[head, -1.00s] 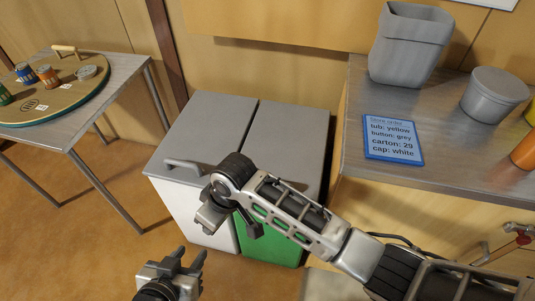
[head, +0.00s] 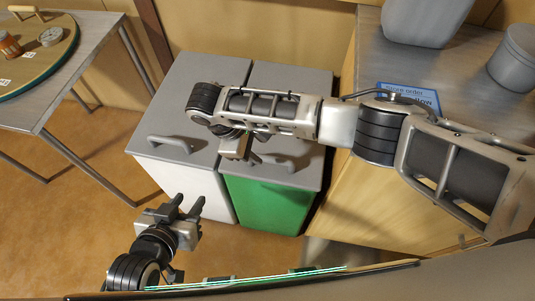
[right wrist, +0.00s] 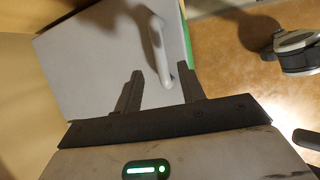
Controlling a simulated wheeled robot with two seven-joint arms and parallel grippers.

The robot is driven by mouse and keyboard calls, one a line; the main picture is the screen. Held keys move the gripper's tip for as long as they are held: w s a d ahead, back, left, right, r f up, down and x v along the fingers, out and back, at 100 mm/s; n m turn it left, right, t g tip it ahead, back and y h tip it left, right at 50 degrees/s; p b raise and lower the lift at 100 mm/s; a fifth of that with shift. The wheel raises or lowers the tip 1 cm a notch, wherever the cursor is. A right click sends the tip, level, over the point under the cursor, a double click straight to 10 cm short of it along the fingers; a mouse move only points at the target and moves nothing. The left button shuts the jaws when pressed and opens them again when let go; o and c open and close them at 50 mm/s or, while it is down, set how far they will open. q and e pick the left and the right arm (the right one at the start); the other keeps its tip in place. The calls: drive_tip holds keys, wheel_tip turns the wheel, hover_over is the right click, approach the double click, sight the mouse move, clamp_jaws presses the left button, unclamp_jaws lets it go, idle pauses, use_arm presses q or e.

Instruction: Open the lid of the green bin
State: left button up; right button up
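The green bin (head: 265,207) stands to the right of a white bin (head: 182,187), with its grey lid (head: 312,150) shut flat. The lid's handle (head: 285,163) is near its front edge; in the right wrist view the handle (right wrist: 157,42) lies just beyond my fingertips, nearer the right-hand finger. My right gripper (head: 246,157) is open and empty, close over the front of the green bin's lid. It also shows in the right wrist view (right wrist: 160,72). My left gripper (head: 188,204) is open and empty, low in front of the white bin.
The white bin's grey lid (head: 190,100) with its own handle is shut beside the green one. A counter (head: 362,65) with a blue order card (head: 395,91) and grey containers stands to the right. A metal table (head: 88,55) stands to the left. Floor between is clear.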

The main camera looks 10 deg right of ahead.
sight(271, 158)
drive_tip(key=x, duration=0.6)
drive_tip(key=shift+d+f, duration=0.1)
drive_tip(key=shift+f, duration=0.1)
drive_tip(key=shift+c, duration=0.3)
clamp_jaws()
drive_tip(key=shift+r, duration=0.15)
